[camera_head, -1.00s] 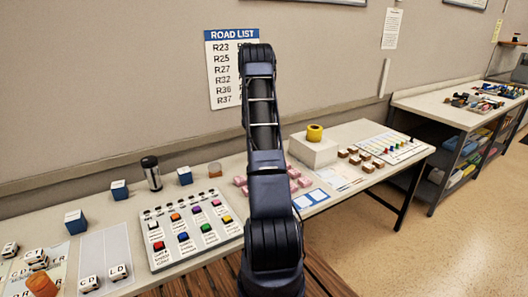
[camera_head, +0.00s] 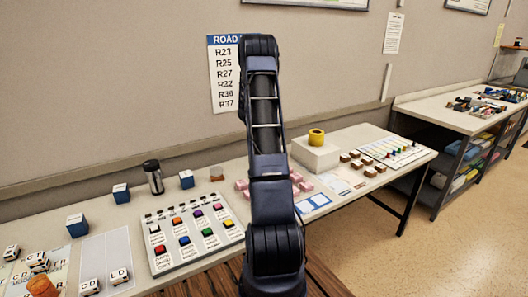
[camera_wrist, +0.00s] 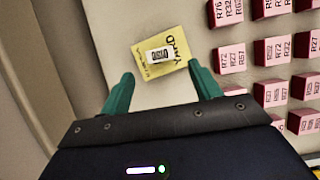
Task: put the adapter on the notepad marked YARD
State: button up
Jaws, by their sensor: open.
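The yellow notepad (camera_wrist: 164,54) lies on the light table top in the wrist view, with upside-down lettering that reads YARD. A small whitish block with dark marks, apparently the adapter (camera_wrist: 158,55), lies on the notepad's middle. My gripper (camera_wrist: 160,70) is open, its two green fingers apart at the notepad's near side, one left and one right. Nothing is held between them. How high the fingertips are above the table is hard to tell. In the head view my arm hides the gripper, the notepad and the adapter.
Rows of pink lettered blocks (camera_wrist: 233,58) stand close to the right finger. A black tumbler (camera_head: 153,178) stands behind the panel.

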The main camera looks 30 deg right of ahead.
jog(key=s+a+r+m+t, duration=0.1)
jog(key=s+a+r+m, duration=0.2)
jog(key=s+a+r, duration=0.35)
jog(key=s+a+r+m+y, duration=0.15)
jog(key=s+a+r, duration=0.25)
jog(key=a+r, duration=0.45)
jog(key=s+a+r+m+t, duration=0.1)
jog(key=s+a+r+m, duration=0.35)
jog(key=r, duration=0.55)
jog(key=s+a+r+m+t+y, duration=0.1)
jog(key=s+a+m, duration=0.2)
jog(key=s, duration=0.7)
jog(key=s+a+r+m+y, duration=0.1)
jog(key=s+a+m, duration=0.2)
jog(key=s+a, duration=0.5)
jog(key=s+a+m+t+y, duration=0.1)
jog(key=s+a+m, duration=0.2)
jog(key=s, duration=0.9)
jog(key=shift+a+r+t, duration=0.3)
jog(key=shift+a+r, duration=0.1)
jog(key=shift+a, duration=0.85)
